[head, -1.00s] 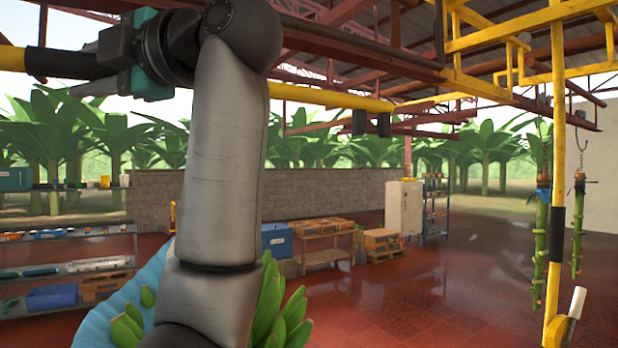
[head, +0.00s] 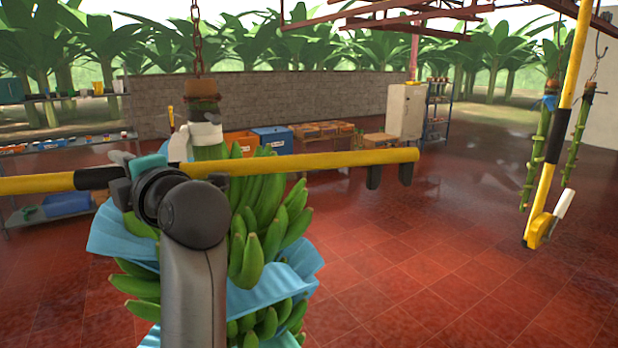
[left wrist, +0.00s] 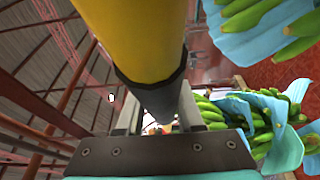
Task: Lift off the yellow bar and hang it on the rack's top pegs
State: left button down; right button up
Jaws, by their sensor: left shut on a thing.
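The yellow bar (head: 320,161) lies nearly level across the left and middle of the head view. Two dark prongs hang below its right end, and its left end runs out of the picture. My left gripper (head: 133,178) is shut on the bar's black sleeve. In the left wrist view the bar (left wrist: 135,35) comes in from the top, and its black sleeve lies between the jaws of the left gripper (left wrist: 158,120). I cannot make out the rack's top pegs in either view. My right gripper is not in view.
A bunch of green bananas (head: 265,215) with blue wraps hangs on a chain close behind the bar. Open red floor (head: 430,250) lies right of the bunch.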

pick_arm(q)
jog(key=s+d+f+m+t+h, duration=0.25)
jog(key=s+d+f+h, duration=0.2)
jog(key=f, duration=0.35)
jog(key=s+d+f+m+t+h, duration=0.2)
jog(key=s+d+f+m+h, duration=0.25)
jog(key=s+f, duration=0.2)
jog(key=s+d+f+m+t+h, duration=0.25)
jog(key=s+f+h, duration=0.25)
jog(key=f, duration=0.4)
notch_tip(320, 180, down, 17)
jog(key=b, duration=1.7)
jog(key=shift+d+g+b, duration=0.3)
jog(key=shift+b, duration=0.05)
jog(key=shift+d+m, duration=0.1)
jog(key=shift+m, duration=0.15)
